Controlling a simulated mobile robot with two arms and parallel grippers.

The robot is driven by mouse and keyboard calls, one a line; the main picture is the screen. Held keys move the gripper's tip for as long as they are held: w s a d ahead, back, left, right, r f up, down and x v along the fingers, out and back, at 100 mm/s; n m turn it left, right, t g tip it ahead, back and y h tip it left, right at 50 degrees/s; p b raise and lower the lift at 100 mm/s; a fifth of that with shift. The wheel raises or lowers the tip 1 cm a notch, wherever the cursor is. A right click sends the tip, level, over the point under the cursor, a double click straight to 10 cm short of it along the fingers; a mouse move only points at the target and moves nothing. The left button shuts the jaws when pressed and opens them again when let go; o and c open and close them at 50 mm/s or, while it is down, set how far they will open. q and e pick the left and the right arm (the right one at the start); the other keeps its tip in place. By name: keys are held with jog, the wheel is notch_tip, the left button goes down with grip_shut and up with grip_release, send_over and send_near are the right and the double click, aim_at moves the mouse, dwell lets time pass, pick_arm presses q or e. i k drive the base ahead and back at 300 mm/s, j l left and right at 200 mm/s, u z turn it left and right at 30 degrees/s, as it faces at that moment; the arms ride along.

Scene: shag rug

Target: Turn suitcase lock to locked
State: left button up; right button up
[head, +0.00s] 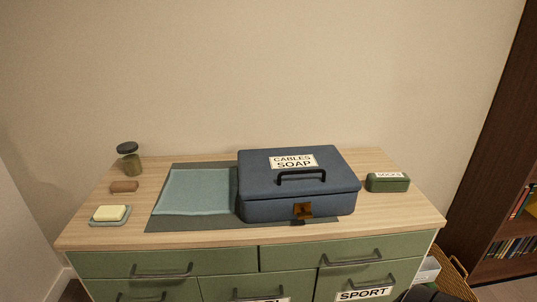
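The suitcase (262,212) is a blue box with a shut lid, a dark handle on top and a white label reading "CABLES SOAP". It rests on a dark mat on the dresser top. Its lock (302,210) is a small brown-orange piece on the front face, below the handle. The lock is too small to tell which way it is turned. Neither of my grippers shows in the head view.
The wooden dresser top (385,222) also holds a folded teal cloth (195,190), a soap dish (109,215), a brown block (124,186), a lidded jar (129,160) and a green "SOCKS" box (388,183). A dark shape at the bottom right edge is unclear.

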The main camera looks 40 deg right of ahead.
aim_at(304, 215)
jog(key=z, duration=1.6)
